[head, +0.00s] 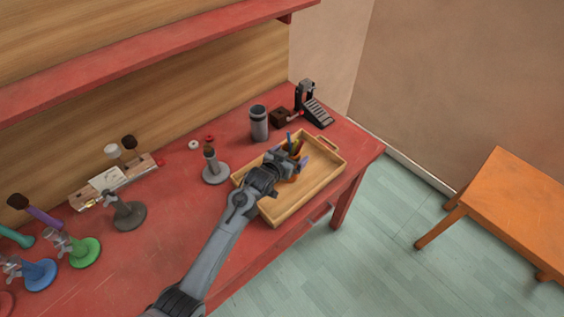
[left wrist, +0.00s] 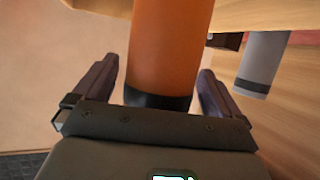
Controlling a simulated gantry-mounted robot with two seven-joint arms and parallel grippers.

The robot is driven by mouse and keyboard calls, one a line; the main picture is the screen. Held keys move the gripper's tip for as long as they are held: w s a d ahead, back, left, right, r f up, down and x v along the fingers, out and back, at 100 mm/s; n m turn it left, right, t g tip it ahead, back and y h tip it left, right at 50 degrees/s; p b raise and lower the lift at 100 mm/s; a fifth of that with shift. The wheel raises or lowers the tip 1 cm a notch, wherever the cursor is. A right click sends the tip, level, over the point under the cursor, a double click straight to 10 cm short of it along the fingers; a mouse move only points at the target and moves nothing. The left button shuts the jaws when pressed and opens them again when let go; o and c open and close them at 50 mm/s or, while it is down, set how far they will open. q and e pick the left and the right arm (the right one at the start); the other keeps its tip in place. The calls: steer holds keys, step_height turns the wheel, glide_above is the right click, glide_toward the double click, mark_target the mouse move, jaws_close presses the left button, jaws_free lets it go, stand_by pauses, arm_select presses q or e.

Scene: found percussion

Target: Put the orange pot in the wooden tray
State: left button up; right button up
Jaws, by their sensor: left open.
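In the left wrist view the orange pot (left wrist: 170,45) stands between the two spread fingers of my left gripper (left wrist: 157,72). It has a dark band at the end near the palm. Gaps show between each finger and the pot, so the gripper is open around it. The pot's far end is out of the wrist view. My right gripper is not in view.
A grey cylinder (head: 259,123) stands behind the tray, beside a dark brown block (head: 281,117) and a black pedal (head: 313,104). A grey stand (head: 215,171) is left of the tray. Several clamps and stands fill the red table's left side. The tray's near half is clear.

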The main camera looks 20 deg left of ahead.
arm_select(q)
steer(key=p+v, duration=0.2)
steer(key=v, duration=0.9)
steer(key=s+f+g, duration=0.2)
steer(key=s+g, duration=0.1)
steer(key=s, duration=0.8)
steer(key=s+f+g+y, duration=0.1)
steer(key=s+f+g, duration=0.1)
steer(key=s, duration=0.9)
steer(key=s+f+g, duration=0.2)
steer(key=s+g, duration=0.2)
steer(key=s, duration=0.7)
steer(key=shift+s+d+m+g, duration=0.15)
steer(key=shift+s+m+g, duration=0.15)
steer(key=shift+g, duration=0.1)
steer(key=shift+r, duration=0.15)
step_height(320, 180, up, 26)
steer(key=p, duration=2.6)
steer(key=shift+r, duration=0.2)
